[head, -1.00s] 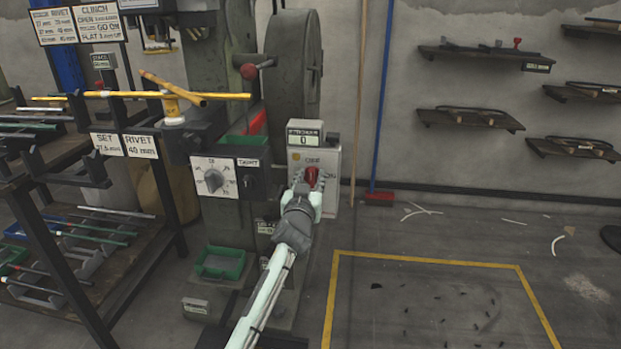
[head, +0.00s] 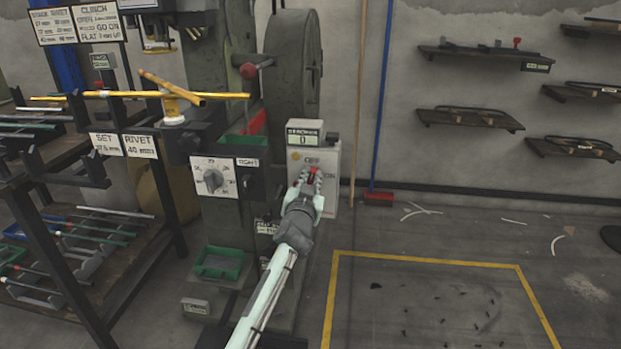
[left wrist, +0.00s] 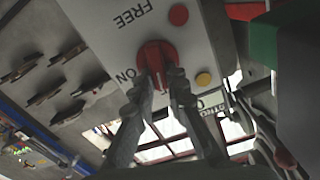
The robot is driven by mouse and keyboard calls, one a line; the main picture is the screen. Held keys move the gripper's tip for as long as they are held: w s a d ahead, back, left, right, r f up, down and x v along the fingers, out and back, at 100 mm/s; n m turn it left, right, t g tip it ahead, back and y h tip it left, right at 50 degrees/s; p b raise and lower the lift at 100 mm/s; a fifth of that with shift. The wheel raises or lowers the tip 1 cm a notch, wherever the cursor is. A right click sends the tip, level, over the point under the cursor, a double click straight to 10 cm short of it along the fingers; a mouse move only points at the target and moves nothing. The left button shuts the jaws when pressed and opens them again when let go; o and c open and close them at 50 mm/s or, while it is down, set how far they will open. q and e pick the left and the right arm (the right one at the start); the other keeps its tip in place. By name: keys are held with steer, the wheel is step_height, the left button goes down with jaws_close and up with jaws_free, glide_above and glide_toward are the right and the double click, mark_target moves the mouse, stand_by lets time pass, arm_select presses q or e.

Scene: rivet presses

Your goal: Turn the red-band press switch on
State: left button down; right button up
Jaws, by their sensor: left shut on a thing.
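The press switch is a red rotary knob (head: 314,171) on a grey box (head: 331,157) with OFF and ON lettering, mounted at the right of the grey-green press. A red band (head: 256,123) shows on the press body behind. My left gripper (head: 311,178) is shut on the knob, its fingers on either side of it. In the left wrist view the red knob (left wrist: 154,55) sits between the two fingertips (left wrist: 160,78), with ON beside it and FREE farther off. The fingers partly hide the knob, so its exact angle is unclear. My right gripper is not in view.
A small display (head: 304,140) above the knob reads 0. A white dial panel (head: 213,178) stands left of the box. A yellow rod (head: 220,96) lies across a support. A rack of rods (head: 80,235) is at the left. The floor at the right is mostly clear.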

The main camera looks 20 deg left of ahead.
arm_select(q)
steer(key=shift+w+d+f+m, duration=0.15)
steer(key=shift+f+m, duration=0.1)
steer(key=shift+m, duration=2.25)
steer(key=shift+s+d+f+m, duration=0.15)
steer(key=shift+f+m, duration=0.1)
steer(key=shift+m, duration=2.25)
steer(key=shift+w+d+f+m, duration=0.15)
steer(key=shift+f+m, duration=0.1)
steer(key=shift+m, duration=2.25)
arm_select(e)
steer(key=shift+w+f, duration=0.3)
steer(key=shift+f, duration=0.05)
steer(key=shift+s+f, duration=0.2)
arm_select(q)
steer(key=c, duration=1.5)
jaws_free()
steer(key=shift+c, duration=0.2)
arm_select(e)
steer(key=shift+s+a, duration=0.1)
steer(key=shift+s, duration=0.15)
